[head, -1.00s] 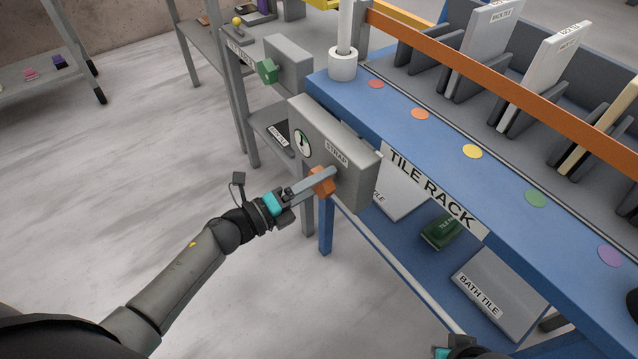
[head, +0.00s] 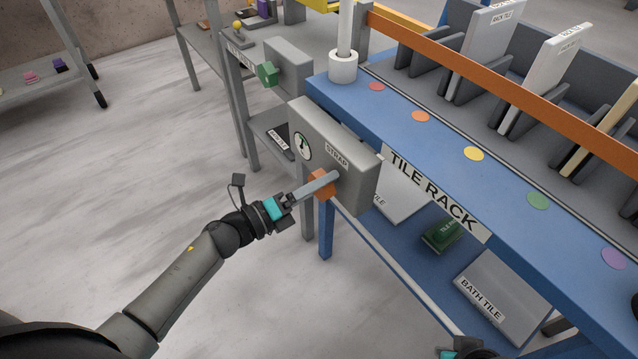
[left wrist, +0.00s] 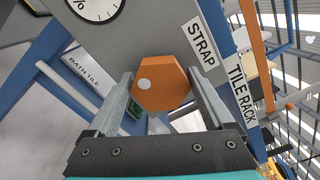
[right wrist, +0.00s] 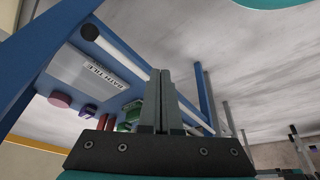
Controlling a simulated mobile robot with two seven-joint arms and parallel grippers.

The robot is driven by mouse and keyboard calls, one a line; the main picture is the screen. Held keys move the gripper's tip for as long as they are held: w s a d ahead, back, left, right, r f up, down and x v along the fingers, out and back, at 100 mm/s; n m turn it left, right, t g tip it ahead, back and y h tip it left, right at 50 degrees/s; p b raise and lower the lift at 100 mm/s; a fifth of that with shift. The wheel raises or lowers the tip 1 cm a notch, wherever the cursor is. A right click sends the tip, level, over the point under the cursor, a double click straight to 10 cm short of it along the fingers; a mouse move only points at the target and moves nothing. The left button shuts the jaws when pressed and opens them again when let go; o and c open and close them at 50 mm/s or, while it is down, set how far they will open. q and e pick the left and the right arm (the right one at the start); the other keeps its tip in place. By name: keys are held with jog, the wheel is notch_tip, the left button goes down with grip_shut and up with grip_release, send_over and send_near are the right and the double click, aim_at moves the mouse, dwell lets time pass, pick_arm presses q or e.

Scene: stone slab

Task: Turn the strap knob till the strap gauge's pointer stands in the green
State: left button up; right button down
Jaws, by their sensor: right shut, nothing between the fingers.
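The strap knob (head: 320,187) is an orange hexagonal block on the front of the grey box labelled STRAP (head: 352,165). My left gripper (left wrist: 161,88) has one finger on each side of the knob, with the fingers meeting its edges in the left wrist view. A white dot marks the knob's face. The strap gauge (head: 302,146) is a round white dial on the same box, left of the knob. It has a dark pointer and some green; whether the pointer lies in the green is too small to tell. My right gripper (right wrist: 160,75) is shut and empty.
The box hangs at the end of the blue tile rack (head: 400,120). A similar grey box with a green knob (head: 267,73) stands behind it. A BATH TILE (head: 515,285) lies on the lower shelf.

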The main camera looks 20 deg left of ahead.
pick_arm(q)
jog(key=shift+o, duration=0.9)
jog(key=shift+s+a, duration=0.2)
jog(key=shift+s, duration=0.05)
jog(key=p+v, duration=0.3)
jog(key=v, duration=1.1)
jog(key=shift+s+a, duration=0.25)
pick_arm(e)
notch_tip(320, 180, down, 6)
jog(key=s+g, duration=0.1)
jog(key=shift+s, duration=0.4)
pick_arm(q)
jog(key=shift+w, duration=0.1)
pick_arm(e)
jog(key=shift+d, duration=0.15)
